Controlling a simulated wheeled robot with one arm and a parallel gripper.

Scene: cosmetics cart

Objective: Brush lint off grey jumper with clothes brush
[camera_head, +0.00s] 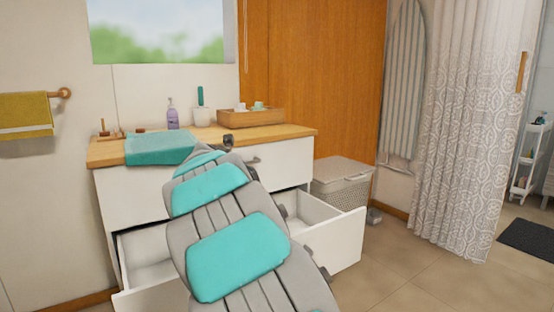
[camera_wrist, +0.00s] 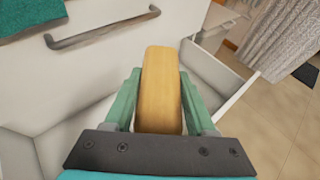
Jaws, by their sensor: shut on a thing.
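In the wrist view my gripper (camera_wrist: 160,78) has its green fingers shut on both sides of a tan wooden block (camera_wrist: 160,95), which looks like the back of the clothes brush. Any bristles are hidden. It is held in front of a white drawer front, beside an open drawer (camera_wrist: 218,82). In the head view my arm covers the gripper and the held piece. I cannot make out a grey jumper in either view. A folded teal cloth (camera_head: 160,148) lies on the wooden counter (camera_head: 292,131).
A left drawer (camera_head: 150,270) and a right drawer (camera_head: 335,238) stand open below the counter. A lotion bottle (camera_head: 172,117), a cup with a green brush (camera_head: 201,115) and a wooden box (camera_head: 250,118) stand on top. A lidded hamper (camera_head: 342,190) stands right.

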